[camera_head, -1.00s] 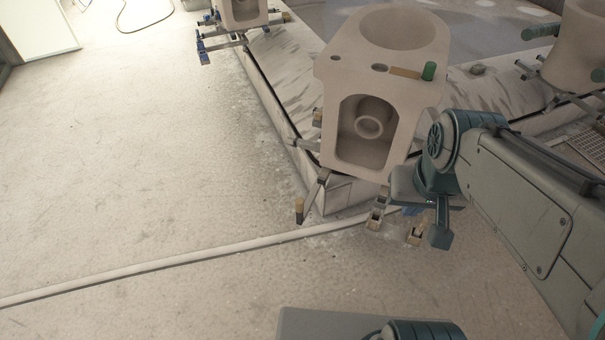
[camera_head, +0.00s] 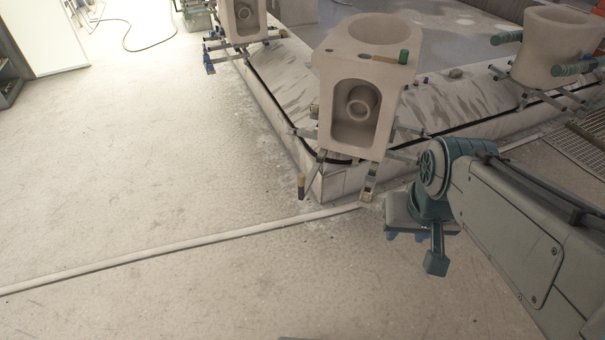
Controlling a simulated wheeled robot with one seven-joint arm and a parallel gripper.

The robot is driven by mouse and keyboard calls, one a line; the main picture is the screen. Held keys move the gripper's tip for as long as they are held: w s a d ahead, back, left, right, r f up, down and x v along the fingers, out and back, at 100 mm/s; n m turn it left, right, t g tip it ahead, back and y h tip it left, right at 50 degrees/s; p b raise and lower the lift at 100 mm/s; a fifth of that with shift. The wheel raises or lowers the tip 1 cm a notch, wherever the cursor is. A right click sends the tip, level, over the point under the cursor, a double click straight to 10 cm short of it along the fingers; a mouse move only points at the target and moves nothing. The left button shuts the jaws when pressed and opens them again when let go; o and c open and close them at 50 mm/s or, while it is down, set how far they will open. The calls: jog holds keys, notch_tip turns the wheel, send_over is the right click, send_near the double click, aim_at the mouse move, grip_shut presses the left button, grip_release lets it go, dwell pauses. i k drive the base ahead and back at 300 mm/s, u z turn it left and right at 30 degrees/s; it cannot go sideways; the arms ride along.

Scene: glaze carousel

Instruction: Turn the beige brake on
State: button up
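A pale beige toilet body (camera_head: 384,126) stands upright on a metal carrier at the corner of the low carousel platform.
A pale pipe (camera_head: 180,247) lies across the floor in front of the platform (camera_head: 335,184). Another toilet on a blue-ended carrier (camera_head: 240,20) stands behind left, and one with green-ended bars (camera_head: 557,48) at right. A floor grate (camera_head: 585,147) lies at right. The left floor is clear.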

aim_at(301, 176)
jog(key=z, duration=0.7)
jog(key=k, duration=0.1)
jog(key=u, duration=1.6)
jog(key=i, duration=0.85)
jog(key=z, duration=0.7)
jog(key=i, duration=0.9)
jog(key=z, duration=0.9)
